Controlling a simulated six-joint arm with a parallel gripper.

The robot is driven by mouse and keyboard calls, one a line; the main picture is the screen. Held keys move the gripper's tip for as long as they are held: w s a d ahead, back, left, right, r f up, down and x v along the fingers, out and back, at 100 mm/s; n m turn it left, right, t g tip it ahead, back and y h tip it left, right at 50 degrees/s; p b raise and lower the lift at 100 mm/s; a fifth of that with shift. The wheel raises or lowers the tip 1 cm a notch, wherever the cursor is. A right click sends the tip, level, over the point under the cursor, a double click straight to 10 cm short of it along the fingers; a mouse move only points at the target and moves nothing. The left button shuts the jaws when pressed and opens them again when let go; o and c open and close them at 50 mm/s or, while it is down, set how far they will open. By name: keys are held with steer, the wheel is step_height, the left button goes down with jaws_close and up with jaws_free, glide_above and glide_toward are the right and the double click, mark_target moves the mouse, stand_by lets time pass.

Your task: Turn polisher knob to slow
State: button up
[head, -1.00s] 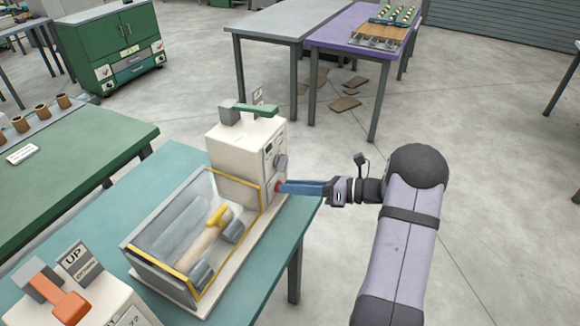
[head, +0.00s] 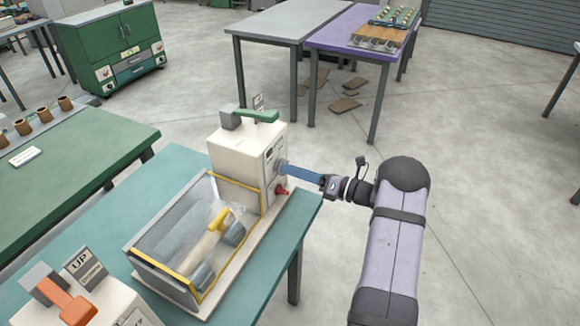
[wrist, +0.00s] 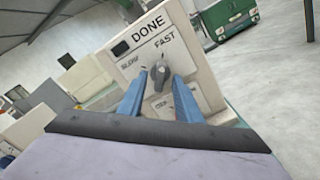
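The polisher (head: 240,143) is a cream box with a clear, yellow-edged cover in front, standing on the teal table. Its grey knob (wrist: 161,78) is on the right-hand face, below the words DONE, SLOW and FAST. SLOW is to the knob's upper left and FAST to its upper right in the wrist view. My gripper (head: 284,167) reaches the face from the right. Its two blue fingers (wrist: 160,82) stand apart, one on each side of the knob. I cannot tell whether they touch it. Lettering below the knob is partly hidden by the fingers.
A red button (head: 282,190) sits just below the knob on the same face. A green handle (head: 258,116) is on top of the box. Another cream machine with an orange lever (head: 68,303) stands at the lower left. The floor to the right is clear.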

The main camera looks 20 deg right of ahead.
steer(key=shift+x, duration=0.8)
jaws_close()
steer(key=shift+n, duration=0.3)
steer(key=n+b, duration=1.5)
steer(key=b, duration=0.4)
steer(key=shift+n, duration=0.3)
